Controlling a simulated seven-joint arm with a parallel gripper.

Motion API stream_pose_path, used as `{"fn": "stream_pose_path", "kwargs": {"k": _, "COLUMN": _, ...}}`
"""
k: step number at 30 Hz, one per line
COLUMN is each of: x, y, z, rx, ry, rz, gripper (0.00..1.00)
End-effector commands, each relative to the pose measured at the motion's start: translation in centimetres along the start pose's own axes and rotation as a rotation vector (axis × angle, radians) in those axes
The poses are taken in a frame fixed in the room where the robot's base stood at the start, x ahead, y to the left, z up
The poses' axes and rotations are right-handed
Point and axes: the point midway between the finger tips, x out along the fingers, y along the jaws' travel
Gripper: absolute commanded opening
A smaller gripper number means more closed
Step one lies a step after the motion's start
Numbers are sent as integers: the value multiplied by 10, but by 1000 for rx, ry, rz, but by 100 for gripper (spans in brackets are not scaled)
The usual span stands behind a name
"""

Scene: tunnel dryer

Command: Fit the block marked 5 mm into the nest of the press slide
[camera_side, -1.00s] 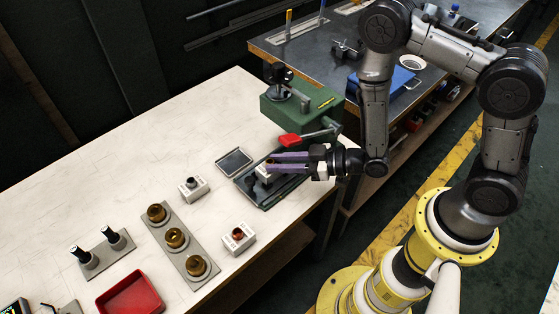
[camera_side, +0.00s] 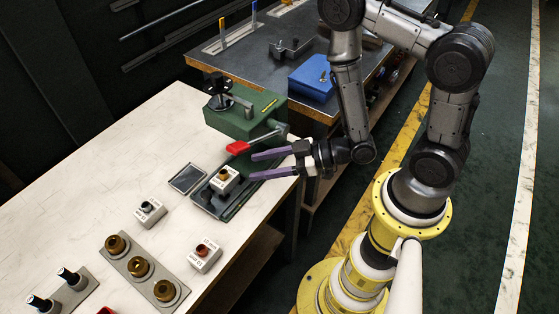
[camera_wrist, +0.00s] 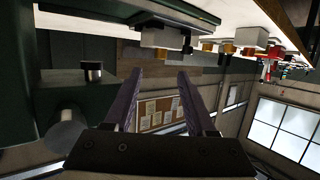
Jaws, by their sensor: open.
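A white block (camera_side: 224,181) with a brass-coloured top sits upright on the dark press slide (camera_side: 236,206), at its nest. Its marking is too small to read, and I cannot tell how deeply it is seated. My gripper (camera_side: 252,166) is open and empty, to the right of the block and apart from it. The wrist view also shows my gripper (camera_wrist: 159,73) with its two purple fingers spread and nothing between them. A white block (camera_wrist: 160,37) shows beyond the fingertips there. The green press (camera_side: 246,113) with its red handle (camera_side: 238,147) stands behind.
Two other white blocks, one (camera_side: 150,212) with a grey top and one (camera_side: 205,254) with a reddish top, stand on the pale table. A grey plate (camera_side: 121,262) carries brass pieces. A dark flat tray (camera_side: 188,178) lies beside the slide.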

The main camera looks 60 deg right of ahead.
Motion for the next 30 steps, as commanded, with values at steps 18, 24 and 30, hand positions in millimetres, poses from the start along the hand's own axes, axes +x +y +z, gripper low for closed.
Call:
{"fn": "stream_pose_path", "kwargs": {"k": 18, "x": -45, "y": -1, "z": 0, "rx": 1, "ry": 0, "rz": -1, "gripper": 56}}
{"fn": "stream_pose_path", "kwargs": {"k": 24, "x": -45, "y": -1, "z": 0, "rx": 1, "ry": 1, "rz": -1, "gripper": 56}}
{"fn": "stream_pose_path", "kwargs": {"k": 30, "x": -43, "y": 5, "z": 4, "rx": -52, "ry": -41, "rz": 10, "gripper": 56}}
